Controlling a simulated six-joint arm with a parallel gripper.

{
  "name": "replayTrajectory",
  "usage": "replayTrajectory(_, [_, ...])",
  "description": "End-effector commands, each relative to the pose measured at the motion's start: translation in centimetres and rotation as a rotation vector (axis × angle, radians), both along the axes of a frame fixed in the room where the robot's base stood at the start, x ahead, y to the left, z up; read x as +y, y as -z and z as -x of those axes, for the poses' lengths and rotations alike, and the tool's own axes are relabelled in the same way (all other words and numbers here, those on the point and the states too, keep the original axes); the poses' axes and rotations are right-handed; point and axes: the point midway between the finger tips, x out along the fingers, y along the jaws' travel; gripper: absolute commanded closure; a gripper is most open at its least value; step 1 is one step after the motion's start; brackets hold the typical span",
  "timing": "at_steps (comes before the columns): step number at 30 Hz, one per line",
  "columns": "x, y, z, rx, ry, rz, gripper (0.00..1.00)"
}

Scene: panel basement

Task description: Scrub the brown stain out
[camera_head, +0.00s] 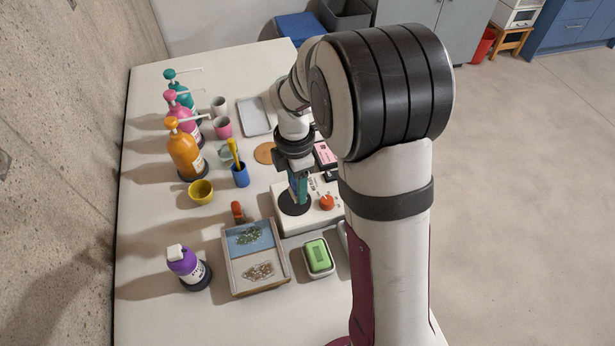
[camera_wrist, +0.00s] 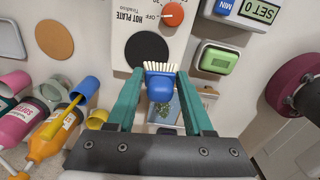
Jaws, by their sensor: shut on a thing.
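My gripper (camera_head: 299,190) is over the hot plate (camera_head: 316,210), its teal fingers pointing down. In the wrist view my gripper (camera_wrist: 157,82) is shut on a blue scrub brush (camera_wrist: 160,88) with pale bristles, which point towards the hot plate's dark round heating disc (camera_wrist: 147,49). I cannot tell whether the bristles touch it. A flat round brown patch (camera_head: 265,153) lies on the table beyond the hot plate; it also shows in the wrist view (camera_wrist: 54,39). I cannot tell whether it is the stain or a mat. No other brown stain shows clearly.
A two-part tray (camera_head: 231,276) with green and brown bits stands in front, beside a green soap (camera_head: 317,255) in its dish. A blue cup (camera_head: 240,174) with a yellow-handled tool, a yellow bowl (camera_head: 201,192) and pump bottles (camera_head: 184,154) stand left. A purple bottle (camera_head: 186,264) stands front left.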

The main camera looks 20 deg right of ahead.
Motion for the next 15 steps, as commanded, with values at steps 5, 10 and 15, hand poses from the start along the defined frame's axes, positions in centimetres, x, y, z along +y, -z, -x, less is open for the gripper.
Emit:
replayTrajectory(5, [6.5, -0.6, 2.9, -0.001, -0.277, 0.0, 0.93])
replayTrajectory(10, [11.7, -0.9, 6.9, -0.001, -0.557, 0.0, 0.93])
replayTrajectory(15, [13.5, -0.8, 8.8, 0.001, -0.678, 0.0, 0.93])
